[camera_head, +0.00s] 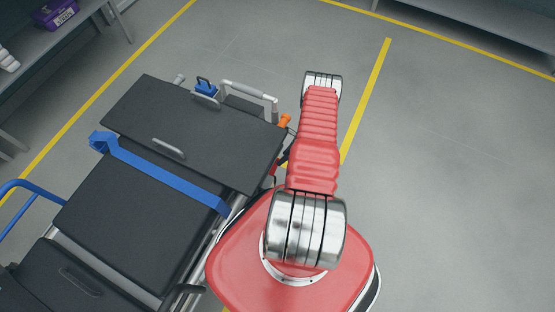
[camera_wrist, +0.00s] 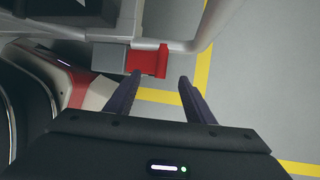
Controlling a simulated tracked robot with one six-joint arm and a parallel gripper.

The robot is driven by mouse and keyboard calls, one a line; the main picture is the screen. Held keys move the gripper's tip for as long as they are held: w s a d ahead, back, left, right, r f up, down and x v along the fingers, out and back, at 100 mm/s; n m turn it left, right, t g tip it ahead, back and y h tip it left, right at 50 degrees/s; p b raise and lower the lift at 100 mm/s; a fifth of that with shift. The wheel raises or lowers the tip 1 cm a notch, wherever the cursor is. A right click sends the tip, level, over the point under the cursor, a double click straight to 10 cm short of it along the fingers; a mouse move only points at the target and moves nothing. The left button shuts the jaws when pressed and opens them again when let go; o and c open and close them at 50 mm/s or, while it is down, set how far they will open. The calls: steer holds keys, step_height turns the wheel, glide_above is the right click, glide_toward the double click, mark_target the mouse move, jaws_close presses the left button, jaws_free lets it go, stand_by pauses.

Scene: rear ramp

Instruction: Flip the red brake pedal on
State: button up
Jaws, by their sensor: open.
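The red brake pedal (camera_wrist: 150,62) shows at the upper middle of the wrist view, beside a pale metal frame tube. My gripper (camera_wrist: 155,82) is open, with its two dark fingers apart and pointing toward the pedal. The pedal appears just beyond the fingertips, with nothing held between them. Whether a finger touches it I cannot tell. In the head view the pedal and the gripper are hidden behind my red arm.
A stretcher with black pads (camera_head: 125,220) and a blue strap (camera_head: 160,172) stands left of my arm. A push handle (camera_head: 250,90) and an orange part (camera_head: 285,121) are at its far end. The floor (camera_head: 450,170) to the right is clear. A bench (camera_head: 40,40) is at upper left.

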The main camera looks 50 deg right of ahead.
mark_target(278, 159)
steer(key=shift+w+a+f, duration=0.75)
steer(key=shift+w+a, duration=0.15)
steer(key=shift+w, duration=0.05)
steer(key=shift+w+a+f, duration=0.2)
steer(key=shift+f, duration=0.45)
steer(key=shift+c, duration=0.3)
steer(key=shift+d, duration=0.15)
jaws_close()
